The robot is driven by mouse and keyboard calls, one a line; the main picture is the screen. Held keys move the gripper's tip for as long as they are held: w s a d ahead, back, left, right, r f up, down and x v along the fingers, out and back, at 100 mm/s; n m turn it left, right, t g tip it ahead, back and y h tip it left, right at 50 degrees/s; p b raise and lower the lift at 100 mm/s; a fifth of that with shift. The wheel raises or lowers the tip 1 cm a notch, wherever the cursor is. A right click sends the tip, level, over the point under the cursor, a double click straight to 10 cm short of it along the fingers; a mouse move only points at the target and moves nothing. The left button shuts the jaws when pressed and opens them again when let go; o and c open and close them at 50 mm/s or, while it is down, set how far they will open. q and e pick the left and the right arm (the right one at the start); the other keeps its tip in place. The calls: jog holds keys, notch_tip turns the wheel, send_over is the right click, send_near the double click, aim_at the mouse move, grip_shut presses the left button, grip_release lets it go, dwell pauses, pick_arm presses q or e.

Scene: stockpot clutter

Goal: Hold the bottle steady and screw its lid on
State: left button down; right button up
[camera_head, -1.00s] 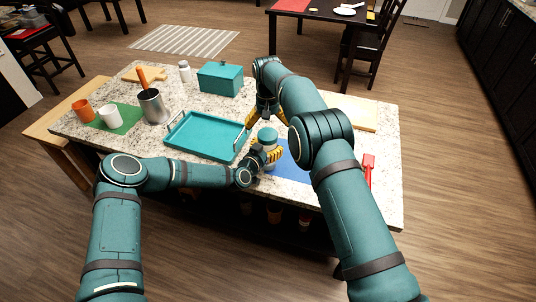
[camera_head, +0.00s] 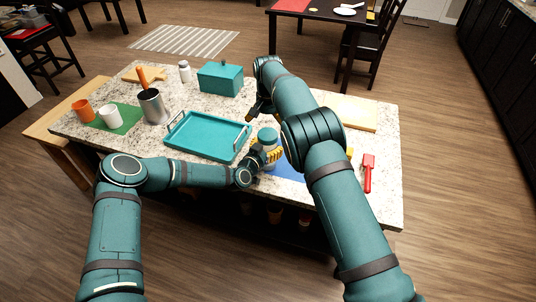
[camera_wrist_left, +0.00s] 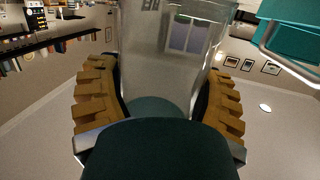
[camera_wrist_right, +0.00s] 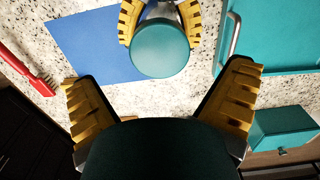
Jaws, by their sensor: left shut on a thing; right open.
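The clear bottle (camera_head: 269,146) stands upright near the counter's front edge, with the teal lid (camera_head: 267,134) on its top. How tightly the lid sits cannot be told. My left gripper (camera_head: 263,155) is shut around the bottle's body. In the left wrist view the clear bottle (camera_wrist_left: 176,45) fills the space between the yellow fingers. My right gripper (camera_head: 258,110) is open, partly hidden by its arm in the head view. In the right wrist view its empty fingers (camera_wrist_right: 160,78) are spread, and the round lid (camera_wrist_right: 160,48) shows beyond them, apart from both.
A teal tray (camera_head: 207,152) with metal handles lies left of the bottle. A blue mat (camera_head: 288,169) lies by the bottle, and a red brush (camera_head: 368,172) lies to the right. A teal box (camera_head: 220,78) and a metal pot (camera_head: 153,106) stand farther back.

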aim_at(268, 133)
jog(key=shift+f, duration=3.1)
jog(key=c, duration=1.2)
jog(key=shift+c, duration=0.2)
jog(key=shift+m, duration=0.8)
jog(key=o, duration=1.2)
jog(key=shift+o, duration=0.2)
